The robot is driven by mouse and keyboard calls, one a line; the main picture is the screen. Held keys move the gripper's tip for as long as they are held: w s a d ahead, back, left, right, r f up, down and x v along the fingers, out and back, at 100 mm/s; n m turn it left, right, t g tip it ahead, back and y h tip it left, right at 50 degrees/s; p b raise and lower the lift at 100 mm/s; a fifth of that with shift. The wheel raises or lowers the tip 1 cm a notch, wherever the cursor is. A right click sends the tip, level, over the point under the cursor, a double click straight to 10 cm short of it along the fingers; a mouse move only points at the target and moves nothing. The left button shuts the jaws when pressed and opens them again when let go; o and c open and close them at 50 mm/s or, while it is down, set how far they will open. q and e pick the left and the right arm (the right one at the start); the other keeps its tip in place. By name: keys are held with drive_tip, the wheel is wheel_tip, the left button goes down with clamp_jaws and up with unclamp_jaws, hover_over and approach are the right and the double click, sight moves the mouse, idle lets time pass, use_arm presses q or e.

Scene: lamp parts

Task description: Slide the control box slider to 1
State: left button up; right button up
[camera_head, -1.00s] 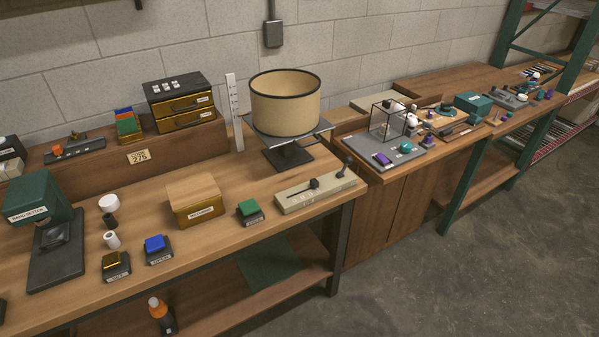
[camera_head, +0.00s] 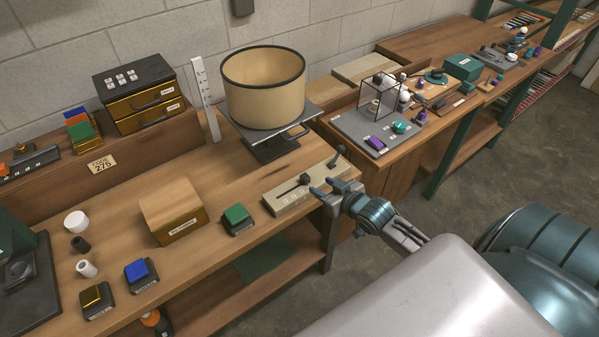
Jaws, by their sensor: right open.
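The control box (camera_head: 290,198) is a long beige block at the front right of the near workbench. Its black slider knob (camera_head: 304,179) stands in a dark slot near the middle of the top, and a dark lever (camera_head: 338,152) stands at its right end. The marks on its front are too small to read. My right gripper (camera_head: 321,187) comes in from the lower right with its jaws open and empty. Its fingertips are at the front edge of the box, just right of the knob; I cannot tell whether they touch it. My left gripper is out of view.
A lamp shade (camera_head: 264,95) on a dark stand is behind the box. A green button block (camera_head: 236,218) and a wooden box (camera_head: 172,210) are to its left. A second bench (camera_head: 375,160) with a clear case is to the right. Bare bench top lies between box and stand.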

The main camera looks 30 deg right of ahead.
sight(306, 177)
drive_tip(key=x, duration=0.9)
drive_tip(key=shift+w+f+p, duration=0.25)
drive_tip(key=shift+w+p, duration=0.05)
drive_tip(key=shift+p, duration=0.1)
clamp_jaws()
